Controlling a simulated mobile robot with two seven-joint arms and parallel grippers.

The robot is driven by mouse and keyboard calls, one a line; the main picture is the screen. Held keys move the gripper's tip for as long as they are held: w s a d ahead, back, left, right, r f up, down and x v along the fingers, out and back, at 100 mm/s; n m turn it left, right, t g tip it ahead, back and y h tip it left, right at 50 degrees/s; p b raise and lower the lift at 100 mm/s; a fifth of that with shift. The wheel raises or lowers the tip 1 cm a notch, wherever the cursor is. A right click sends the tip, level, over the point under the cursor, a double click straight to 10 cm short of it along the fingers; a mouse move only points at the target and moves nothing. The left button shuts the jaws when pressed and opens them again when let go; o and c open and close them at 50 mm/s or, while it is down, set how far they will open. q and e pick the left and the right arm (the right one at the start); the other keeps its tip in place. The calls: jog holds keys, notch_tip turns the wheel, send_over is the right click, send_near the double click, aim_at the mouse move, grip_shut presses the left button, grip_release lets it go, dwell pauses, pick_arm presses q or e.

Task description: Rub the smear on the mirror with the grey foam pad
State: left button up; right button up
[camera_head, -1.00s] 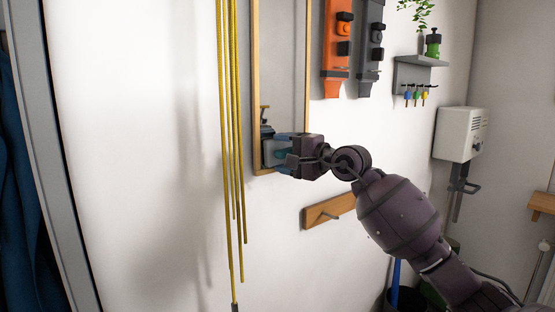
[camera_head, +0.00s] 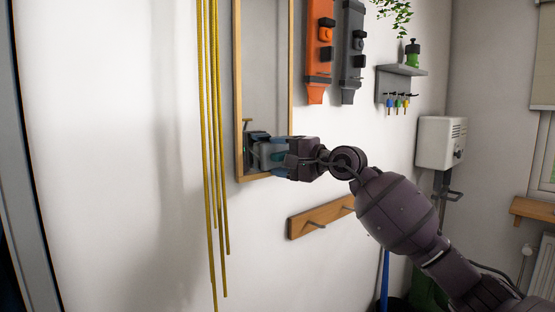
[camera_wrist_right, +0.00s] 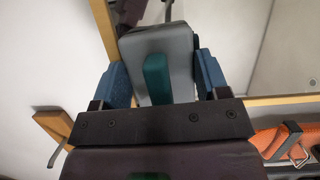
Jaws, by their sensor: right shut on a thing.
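The mirror (camera_head: 268,60) hangs on the white wall in a narrow wooden frame; it also shows in the right wrist view (camera_wrist_right: 285,50). My right gripper (camera_head: 270,154) is at its lower part, shut on the grey foam pad. In the right wrist view, the pad (camera_wrist_right: 150,43) sits between the blue fingers (camera_wrist_right: 162,80), its teal grip (camera_wrist_right: 156,78) towards me. The pad's far face is hidden, so I cannot tell whether it touches the glass. I cannot make out the smear. My left gripper is not in view.
Yellow cords (camera_head: 212,130) hang just left of the mirror. An orange holder (camera_head: 319,50) and a grey one (camera_head: 351,50) are on its right. A wooden peg rail (camera_head: 320,218) is below right. A small shelf (camera_head: 402,70) and a white box (camera_head: 441,143) are farther right.

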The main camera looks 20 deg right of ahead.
aim_at(243, 159)
jog(key=shift+s+a+r, duration=0.2)
jog(key=shift+a, duration=0.25)
jog(key=shift+s+a+p, duration=0.25)
jog(key=shift+a+p, duration=0.3)
jog(key=shift+a, duration=0.1)
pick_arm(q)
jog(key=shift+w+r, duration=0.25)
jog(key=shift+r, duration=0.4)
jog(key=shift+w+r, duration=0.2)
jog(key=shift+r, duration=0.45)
pick_arm(e)
jog(key=shift+s+a+f, duration=0.1)
jog(key=shift+s+a, duration=0.05)
jog(key=shift+a, duration=0.5)
jog(key=shift+s+a+p, duration=0.25)
jog(key=shift+a+p, duration=0.2)
jog(key=shift+a, duration=0.1)
jog(key=shift+s+a+p, duration=0.2)
jog(key=shift+a+p, duration=0.2)
jog(key=shift+a, duration=0.1)
jog(key=shift+s+a, duration=0.2)
jog(key=shift+a, duration=0.45)
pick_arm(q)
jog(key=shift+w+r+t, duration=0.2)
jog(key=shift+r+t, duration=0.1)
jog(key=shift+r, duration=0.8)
pick_arm(e)
jog(key=shift+f, duration=0.1)
